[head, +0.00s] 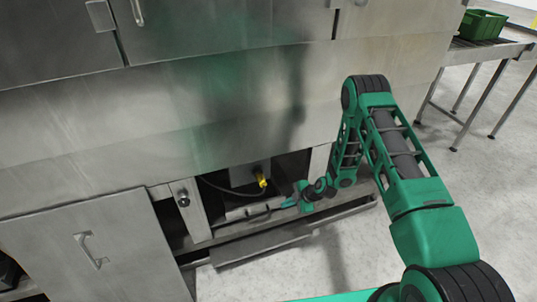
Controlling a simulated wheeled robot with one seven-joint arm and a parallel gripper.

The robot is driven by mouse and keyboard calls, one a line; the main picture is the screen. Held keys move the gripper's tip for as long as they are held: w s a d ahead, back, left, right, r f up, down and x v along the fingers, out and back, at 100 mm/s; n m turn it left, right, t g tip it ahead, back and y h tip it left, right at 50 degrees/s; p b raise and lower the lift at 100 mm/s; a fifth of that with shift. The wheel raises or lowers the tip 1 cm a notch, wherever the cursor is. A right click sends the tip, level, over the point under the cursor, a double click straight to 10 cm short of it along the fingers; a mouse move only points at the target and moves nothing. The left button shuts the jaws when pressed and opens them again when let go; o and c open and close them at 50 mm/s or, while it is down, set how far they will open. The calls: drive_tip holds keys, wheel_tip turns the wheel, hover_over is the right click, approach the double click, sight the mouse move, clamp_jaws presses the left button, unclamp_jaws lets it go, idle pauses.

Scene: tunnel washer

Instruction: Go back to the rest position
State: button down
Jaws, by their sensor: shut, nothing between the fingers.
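My green arm reaches from the lower right up and then down to the low opening of the steel washer (200,110). My gripper (284,206) is small in the head view and sits at the front of that opening, pointing left. It looks shut and holds nothing that I can see. A yellow-handled part (262,180) is inside the opening, up and to the left of my gripper and apart from it. A dark hose or cable curves beside it. The fingertips are too small to show whether they touch anything.
A steel panel with a handle (90,250) stands at the lower left. A long ledge (262,243) runs below the opening. A green crate (482,25) sits on a roller conveyor (490,48) at the upper right. The floor (420,190) right of my arm is clear.

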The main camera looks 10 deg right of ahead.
drive_tip(key=s+d+r+m+g+h, duration=0.1)
drive_tip(key=s+d+r+m+h, duration=0.2)
drive_tip(key=d+r, duration=0.65)
drive_tip(key=s+d+r+m, duration=0.3)
drive_tip(key=d+r+m, duration=0.1)
drive_tip(key=r, duration=1)
drive_tip(key=s+d+r+m+g+h, duration=0.15)
drive_tip(key=s+d+r+m, duration=0.35)
drive_tip(key=r, duration=0.6)
drive_tip(key=s+d+r+m+h, duration=0.2)
drive_tip(key=s+d+r+m, duration=0.4)
drive_tip(key=s+r, duration=0.7)
drive_tip(key=s+r+m+g, duration=0.2)
drive_tip(key=s+m, duration=0.5)
drive_tip(key=s, duration=1)
drive_tip(key=shift+s+r+m+y, duration=0.35)
drive_tip(key=shift+r+m, duration=0.05)
drive_tip(key=shift+r, duration=0.35)
drive_tip(key=shift+a, duration=0.1)
